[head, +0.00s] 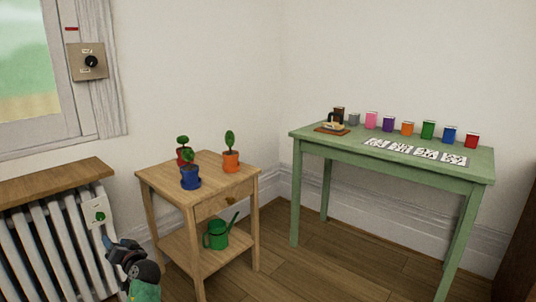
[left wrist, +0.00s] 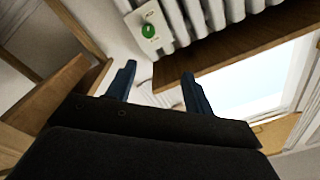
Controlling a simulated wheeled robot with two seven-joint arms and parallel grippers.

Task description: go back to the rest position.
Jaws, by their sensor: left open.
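My left gripper (head: 108,240) is low at the left in the head view, just below the white panel (head: 96,211) with a green knob (head: 100,216) at the radiator's end. In the left wrist view the two blue fingers of my left gripper (left wrist: 158,72) stand apart with nothing between them. The green knob (left wrist: 149,31) shows beyond the fingertips, apart from them. My right gripper is in neither view.
The radiator (head: 45,250) has a wooden shelf (head: 50,183) above it. A wooden side table (head: 225,185) with potted plants and a green watering can (head: 216,235) stands right of my left arm. A green table (head: 400,168) with coloured boxes and cards stands farther right.

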